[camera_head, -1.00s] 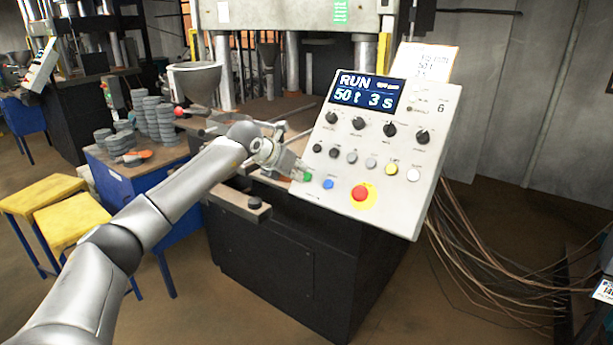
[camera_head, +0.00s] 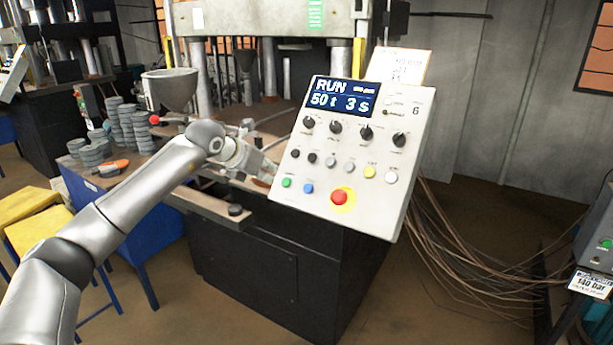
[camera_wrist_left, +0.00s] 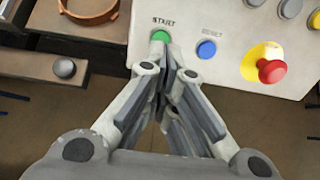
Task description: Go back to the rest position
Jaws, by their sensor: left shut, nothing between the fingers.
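My left gripper (camera_head: 266,172) is shut and empty, just left of the press control panel (camera_head: 318,187). In the left wrist view my left gripper (camera_wrist_left: 167,65) points at the panel's lower edge, close to the green START button (camera_wrist_left: 160,37). I cannot tell if it touches the button. In the head view the green button (camera_head: 286,182) shows uncovered, just right of the fingertips. The panel display (camera_head: 342,97) reads RUN, 50 t, 3 s. My right gripper is not in view.
A red emergency button (camera_head: 340,197) sits low on the panel. Stacked grey discs (camera_head: 127,127) stand on the blue table (camera_head: 128,203) at left, near yellow stools (camera_head: 38,228). Cables (camera_head: 447,240) hang right of the press. A grey box (camera_head: 597,240) stands at far right.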

